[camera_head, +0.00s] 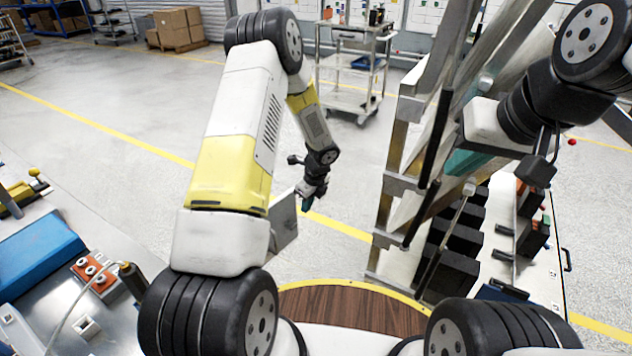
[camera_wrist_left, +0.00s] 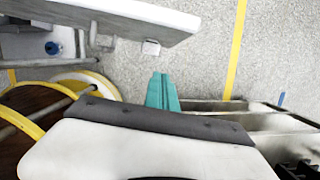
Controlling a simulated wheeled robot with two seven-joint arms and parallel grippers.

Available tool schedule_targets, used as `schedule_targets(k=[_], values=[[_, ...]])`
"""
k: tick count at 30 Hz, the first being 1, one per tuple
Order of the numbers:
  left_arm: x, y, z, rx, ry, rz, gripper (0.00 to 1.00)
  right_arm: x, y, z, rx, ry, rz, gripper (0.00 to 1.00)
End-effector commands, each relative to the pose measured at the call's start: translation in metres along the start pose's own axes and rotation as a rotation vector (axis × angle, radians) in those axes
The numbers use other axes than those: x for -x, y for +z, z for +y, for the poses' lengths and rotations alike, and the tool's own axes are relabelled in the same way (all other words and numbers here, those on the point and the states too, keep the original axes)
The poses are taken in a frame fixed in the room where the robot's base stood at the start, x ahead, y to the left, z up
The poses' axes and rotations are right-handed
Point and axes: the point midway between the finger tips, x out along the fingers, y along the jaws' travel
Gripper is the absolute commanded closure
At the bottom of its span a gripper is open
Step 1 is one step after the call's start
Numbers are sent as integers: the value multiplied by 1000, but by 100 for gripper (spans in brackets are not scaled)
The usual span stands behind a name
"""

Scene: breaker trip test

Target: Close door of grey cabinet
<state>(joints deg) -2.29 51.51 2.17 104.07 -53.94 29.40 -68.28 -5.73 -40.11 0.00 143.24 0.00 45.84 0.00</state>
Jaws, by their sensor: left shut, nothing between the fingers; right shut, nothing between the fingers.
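A tall grey metal cabinet-like frame (camera_head: 394,186) stands on the right in the head view, with slanted panels and dark struts. I cannot tell for sure which panel is its door. My right gripper (camera_head: 464,162) has teal fingers, shut and empty, in front of this frame; I cannot tell whether it touches. My left gripper (camera_head: 308,201) is shut and empty, pointing down over the floor left of the frame. Its teal fingers (camera_wrist_left: 161,91) show together in the left wrist view. A small grey panel (camera_head: 284,224) shows beside my left arm, partly hidden by it.
A workbench (camera_head: 62,205) with a blue case (camera_head: 38,252) and an orange block (camera_head: 95,273) stands at the left. Black blocks (camera_head: 450,268) sit at the lower right. A wheeled cart (camera_head: 350,98) stands behind.

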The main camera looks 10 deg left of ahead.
Motion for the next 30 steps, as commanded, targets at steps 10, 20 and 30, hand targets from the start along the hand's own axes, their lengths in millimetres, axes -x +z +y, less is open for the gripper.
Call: schedule_targets(k=[10, 20, 30], values=[[-49, 24, 0, 8, -2, 0, 100, 0, 0, 0, 0, 0, 0, 100], [-52, 39, 0, 2, -1, 1, 100, 0, 0, 0, 0, 0, 0, 100], [-52, 40, 0, 6, 0, 0, 100, 0, 0, 0, 0, 0, 0, 100]])
